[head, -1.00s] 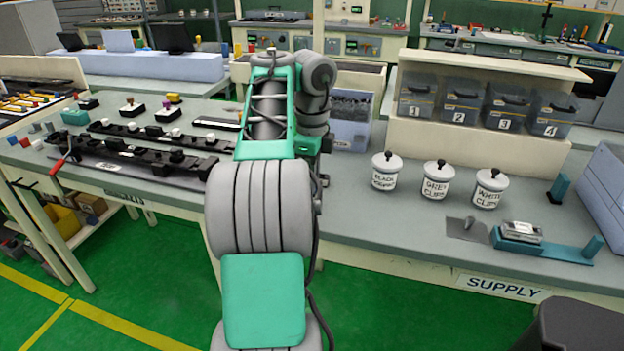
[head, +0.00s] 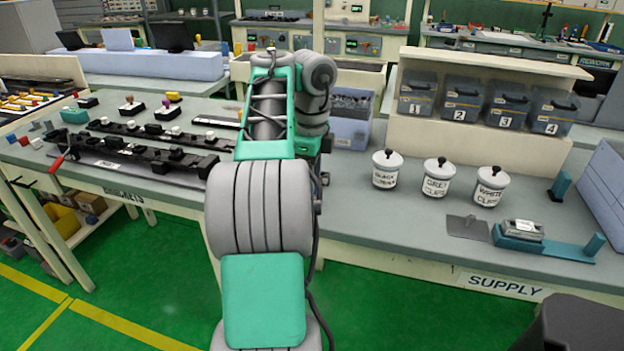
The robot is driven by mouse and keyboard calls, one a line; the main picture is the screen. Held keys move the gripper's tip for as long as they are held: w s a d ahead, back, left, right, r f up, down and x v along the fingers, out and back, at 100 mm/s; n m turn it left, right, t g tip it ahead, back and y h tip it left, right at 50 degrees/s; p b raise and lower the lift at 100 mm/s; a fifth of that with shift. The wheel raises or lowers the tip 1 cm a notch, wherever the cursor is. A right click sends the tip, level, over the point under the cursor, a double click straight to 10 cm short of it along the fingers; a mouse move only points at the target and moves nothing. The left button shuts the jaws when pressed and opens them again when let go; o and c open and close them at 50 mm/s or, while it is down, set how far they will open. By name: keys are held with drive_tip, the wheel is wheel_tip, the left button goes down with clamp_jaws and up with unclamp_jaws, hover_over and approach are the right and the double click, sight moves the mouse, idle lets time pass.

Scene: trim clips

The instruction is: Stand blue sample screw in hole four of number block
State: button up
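I cannot make out a blue sample screw or a numbered block with holes for certain in the head view. Several small coloured pieces lie at the far left end of the bench, among them a blue piece (head: 11,138); they are too small to identify. My arm stands upright in the middle of the view and reaches toward the bench. My gripper is not visible; my own arm links cover the bench area behind them.
Three lidded white jars (head: 436,178) stand on the right bench. Behind them is a shelf with numbered grey bins (head: 459,101). A teal fixture (head: 545,243) lies at the right front. Long black rails (head: 130,152) lie on the left. Bare bench (head: 350,215) shows right of my arm.

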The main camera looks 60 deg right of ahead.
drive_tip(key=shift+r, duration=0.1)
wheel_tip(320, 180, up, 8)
drive_tip(key=p, duration=0.7)
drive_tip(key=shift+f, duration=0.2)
